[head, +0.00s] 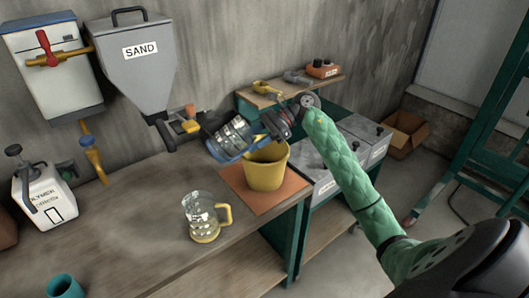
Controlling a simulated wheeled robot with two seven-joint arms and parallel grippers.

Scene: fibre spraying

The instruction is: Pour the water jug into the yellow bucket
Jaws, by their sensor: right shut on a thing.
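A clear jug with blue parts (232,133) is tilted in the air, just above and left of the yellow bucket's rim. My right gripper (268,128) is beside this jug and shut on it; the fingers are partly hidden. The yellow bucket (267,172) stands upright on an orange-brown mat (287,197) at the workbench's right end. A stream of water cannot be made out. A second clear jug with a yellow handle (204,222) stands upright on the bench, left of and nearer than the bucket. My left gripper is out of view.
A grey SAND hopper (138,70) and a white dispenser with a red valve (58,70) hang on the wall. A white polymer container (44,195) and a teal cup (64,287) stand at the left. The middle of the workbench (130,225) is clear.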

